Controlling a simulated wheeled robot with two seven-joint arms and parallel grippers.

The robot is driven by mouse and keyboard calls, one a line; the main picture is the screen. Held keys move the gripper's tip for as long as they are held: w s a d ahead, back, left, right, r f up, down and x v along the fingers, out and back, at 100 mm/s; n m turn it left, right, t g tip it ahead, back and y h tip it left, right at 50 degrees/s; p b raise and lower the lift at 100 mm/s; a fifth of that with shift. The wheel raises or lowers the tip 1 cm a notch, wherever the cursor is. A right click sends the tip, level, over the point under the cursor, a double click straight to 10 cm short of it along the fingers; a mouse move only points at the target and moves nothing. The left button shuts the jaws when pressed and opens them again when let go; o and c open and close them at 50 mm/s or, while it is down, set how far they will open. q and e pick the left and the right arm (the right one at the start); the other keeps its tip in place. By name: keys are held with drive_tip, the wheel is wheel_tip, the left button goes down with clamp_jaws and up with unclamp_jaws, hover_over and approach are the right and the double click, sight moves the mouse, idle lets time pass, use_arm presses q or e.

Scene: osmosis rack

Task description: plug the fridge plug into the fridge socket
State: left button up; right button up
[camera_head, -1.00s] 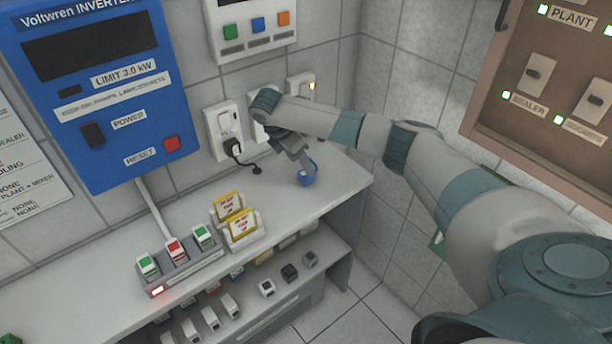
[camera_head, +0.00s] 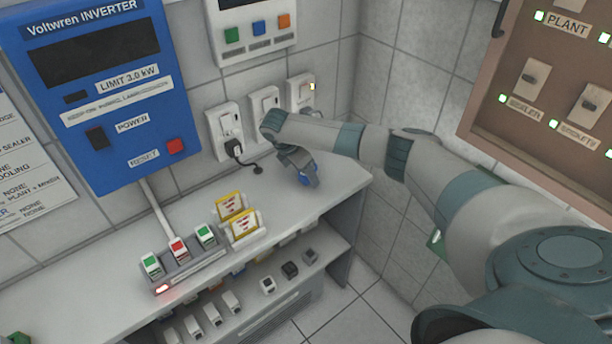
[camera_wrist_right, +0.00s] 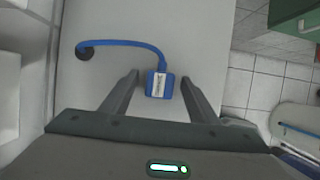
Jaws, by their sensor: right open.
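A blue plug (camera_wrist_right: 159,84) with a white label lies on the counter (camera_wrist_right: 100,20). Its blue cord (camera_wrist_right: 125,43) runs to a dark round hole in the counter. My right gripper (camera_wrist_right: 160,80) is open, with one finger on each side of the plug and a gap on both sides. In the head view the right gripper (camera_head: 306,178) is low over the counter and hides most of the blue plug. Three wall sockets with switches, the left (camera_head: 226,128), middle (camera_head: 264,108) and right (camera_head: 301,92), are above the counter. Which is the fridge socket cannot be read. My left gripper is not in view.
A black plug (camera_head: 234,149) with a cord sits in the left socket. A blue inverter (camera_head: 100,90) hangs on the wall. Yellow-framed cards (camera_head: 243,224) and a strip of coloured switches (camera_head: 180,258) stand on the counter. A brown panel (camera_head: 545,75) is at right.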

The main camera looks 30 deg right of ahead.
drive_tip(key=c, duration=1.1)
drive_tip(key=shift+o, duration=0.2)
drive_tip(key=shift+r, duration=0.1)
drive_tip(key=shift+r+b, duration=0.35)
drive_tip(key=shift+r, duration=0.15)
drive_tip(key=r, duration=0.1)
drive_tip(key=r+b, duration=0.1)
drive_tip(key=r, duration=0.1)
drive_tip(key=shift+s+d+r, duration=0.1)
drive_tip(key=shift+s+d, duration=0.1)
drive_tip(key=shift+s, duration=0.15)
drive_tip(key=s+d+r+b, duration=0.3)
drive_tip(key=s+r, duration=0.3)
drive_tip(key=s, duration=0.4)
drive_tip(key=shift+d+r, duration=0.35)
drive_tip(key=shift+d, duration=0.05)
drive_tip(key=shift+s, duration=0.1)
